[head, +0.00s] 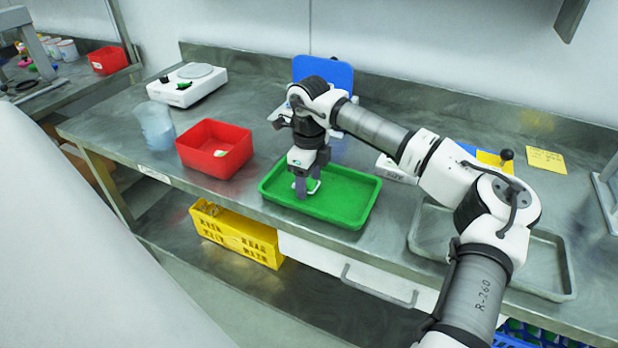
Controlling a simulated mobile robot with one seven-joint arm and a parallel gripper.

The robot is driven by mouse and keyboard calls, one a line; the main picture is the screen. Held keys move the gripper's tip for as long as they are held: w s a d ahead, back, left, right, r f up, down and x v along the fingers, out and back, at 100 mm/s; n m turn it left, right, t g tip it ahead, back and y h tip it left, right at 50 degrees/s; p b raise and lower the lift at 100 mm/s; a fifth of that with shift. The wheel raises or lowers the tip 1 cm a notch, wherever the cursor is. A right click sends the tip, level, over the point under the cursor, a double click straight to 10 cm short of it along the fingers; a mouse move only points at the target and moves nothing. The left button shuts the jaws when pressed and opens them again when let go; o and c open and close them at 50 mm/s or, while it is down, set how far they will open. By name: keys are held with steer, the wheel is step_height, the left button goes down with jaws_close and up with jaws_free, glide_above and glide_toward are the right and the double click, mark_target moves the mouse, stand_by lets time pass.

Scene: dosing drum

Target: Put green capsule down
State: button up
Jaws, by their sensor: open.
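My gripper (308,188) points down into the left part of the green tray (352,208), with its fingers apart and close to the tray floor. A small pale shape shows at the fingers, too small to tell whether it is part of the gripper or a thing in the tray. I cannot make out a green capsule there; green on green and the fingers may hide it.
A red bin (232,163) with a pale item inside stands just left of the tray. Farther left are a clear beaker (156,126) and a white scale (187,92). A blue board (335,76) stands behind my gripper. A grey tray (553,255) lies at the right.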

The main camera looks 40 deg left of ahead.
mark_target(309, 182)
step_height(309, 182, up, 12)
steer(key=b, duration=0.1)
steer(key=shift+r+b, duration=0.15)
steer(key=shift+b, duration=0.15)
stand_by(0.5)
